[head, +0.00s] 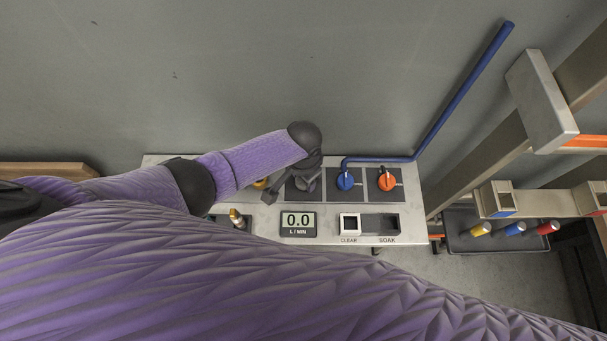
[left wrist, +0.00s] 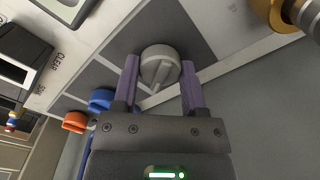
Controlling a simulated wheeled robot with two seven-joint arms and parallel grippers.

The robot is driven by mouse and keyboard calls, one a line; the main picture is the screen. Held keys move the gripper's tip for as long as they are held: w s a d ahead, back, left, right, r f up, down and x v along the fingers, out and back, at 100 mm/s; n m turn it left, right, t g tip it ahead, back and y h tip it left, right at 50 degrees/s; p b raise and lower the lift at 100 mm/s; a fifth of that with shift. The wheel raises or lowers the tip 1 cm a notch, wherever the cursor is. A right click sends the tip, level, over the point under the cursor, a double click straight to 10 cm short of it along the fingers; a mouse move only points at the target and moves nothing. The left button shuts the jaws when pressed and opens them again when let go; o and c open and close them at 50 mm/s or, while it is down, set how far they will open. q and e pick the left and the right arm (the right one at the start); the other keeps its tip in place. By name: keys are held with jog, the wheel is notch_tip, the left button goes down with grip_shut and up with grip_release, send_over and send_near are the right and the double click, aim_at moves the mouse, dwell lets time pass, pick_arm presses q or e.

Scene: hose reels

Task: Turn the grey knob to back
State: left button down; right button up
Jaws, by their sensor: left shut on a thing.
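The grey knob (left wrist: 158,68) is a round knob with a raised ridge, on a dark square plate of the panel in the left wrist view. My left gripper (left wrist: 159,80) has one finger on each side of it and is shut on it. In the head view my left gripper (head: 306,180) reaches down over the panel (head: 268,228), left of the blue knob. There the gripper and wrist hide most of the grey knob. My right gripper is not in view.
A blue knob (head: 345,181) and an orange knob (head: 387,181) sit to the right. A blue pipe (head: 465,84) rises behind them.

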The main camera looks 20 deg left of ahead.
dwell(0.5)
pick_arm(q)
jog(key=shift+c, duration=0.7)
grip_release()
notch_tip(320, 180, up, 10)
jog(key=p, duration=0.4)
